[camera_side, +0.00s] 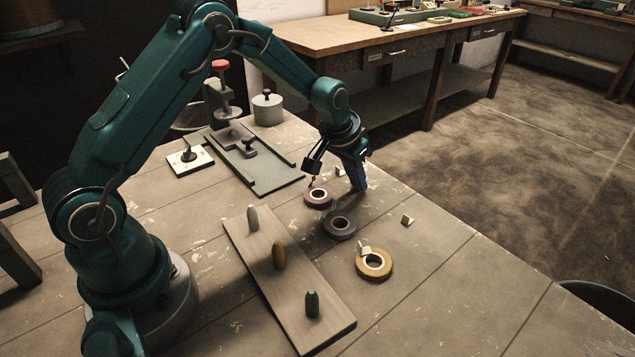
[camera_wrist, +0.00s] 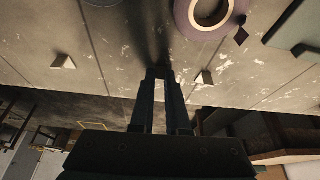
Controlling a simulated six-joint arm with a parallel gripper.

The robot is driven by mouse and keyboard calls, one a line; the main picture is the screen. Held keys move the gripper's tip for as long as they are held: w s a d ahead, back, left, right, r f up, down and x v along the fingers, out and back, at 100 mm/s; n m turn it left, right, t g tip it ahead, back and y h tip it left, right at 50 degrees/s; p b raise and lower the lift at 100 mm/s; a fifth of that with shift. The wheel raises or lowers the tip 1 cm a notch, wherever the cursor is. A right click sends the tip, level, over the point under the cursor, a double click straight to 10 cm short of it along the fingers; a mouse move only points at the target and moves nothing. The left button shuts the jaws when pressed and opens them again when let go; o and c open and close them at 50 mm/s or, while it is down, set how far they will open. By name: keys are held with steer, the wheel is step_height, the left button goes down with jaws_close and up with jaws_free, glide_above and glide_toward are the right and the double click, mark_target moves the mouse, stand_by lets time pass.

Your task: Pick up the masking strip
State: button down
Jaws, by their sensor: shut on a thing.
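My gripper (camera_side: 359,186) is low over the far side of the table, just right of the purple tape roll. In the wrist view its two dark fingers (camera_wrist: 159,73) are closed together, with a pale patch (camera_wrist: 159,90) between them. I take this to be the masking strip, though its shape is mostly hidden by the fingers. Two small pale pieces stand on the table, one (camera_side: 339,171) behind the gripper and one (camera_side: 407,219) to its right. They also show in the wrist view, right (camera_wrist: 205,77) and left (camera_wrist: 63,62) of the fingers.
The purple roll (camera_side: 319,206), a grey roll (camera_side: 340,235) and a yellow roll (camera_side: 386,274) lie in a row. A board (camera_side: 324,325) with three upright pegs lies left of them. A metal plate fixture (camera_side: 270,183) sits further back. The table's right side is clear.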

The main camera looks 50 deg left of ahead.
steer(key=shift+r, duration=0.5)
steer(key=r, duration=0.3)
steer(key=shift+s+a+r, duration=0.15)
steer(key=shift+a+r, duration=0.2)
steer(key=s+a+r, duration=0.5)
steer(key=a+r, duration=0.1)
steer(key=a, duration=0.3)
steer(key=shift+s+r, duration=0.15)
steer(key=shift+s, duration=0.25)
steer(key=shift+a+r, duration=0.1)
steer(key=shift+r, duration=0.1)
steer(key=shift+r, duration=1.5)
